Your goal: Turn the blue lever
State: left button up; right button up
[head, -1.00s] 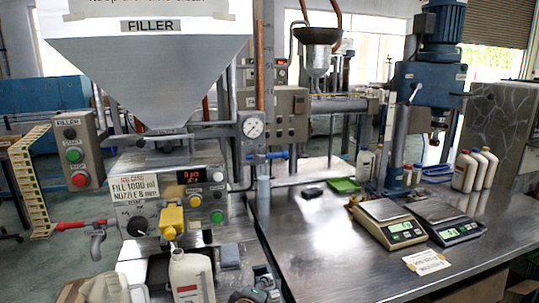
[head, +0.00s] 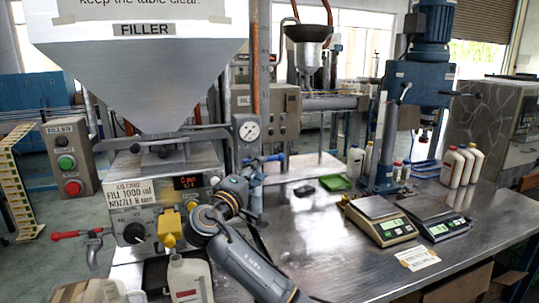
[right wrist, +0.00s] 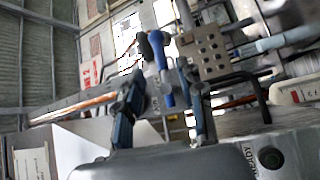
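The blue lever (head: 273,158) lies roughly level on the pipework just below the round gauge, beside the filler. My right gripper (head: 256,173) is raised beside the lever, its fingers close to it. In the right wrist view the blue lever (right wrist: 161,62) shows between and beyond the two fingers of my right gripper (right wrist: 165,105). The fingers stand apart with a gap, so the gripper is open. I cannot tell whether a finger touches the lever. My left gripper is not in view.
The filler control box (head: 165,195) and yellow nozzle part (head: 170,227) are left of my right arm. A white bottle (head: 188,278) stands beneath. Two scales (head: 383,222) sit on the metal table (head: 330,240), whose middle is fairly clear. A red-handled valve (head: 66,235) is at far left.

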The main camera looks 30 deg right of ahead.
aim_at(268, 160)
jog(key=p+x, duration=0.1)
jog(key=x, duration=0.5)
jog(key=shift+w+d+r+p, duration=0.1)
jog(key=shift+p, duration=0.25)
jog(key=shift+w+d, duration=0.35)
jog(key=shift+d, duration=0.15)
grip_shut()
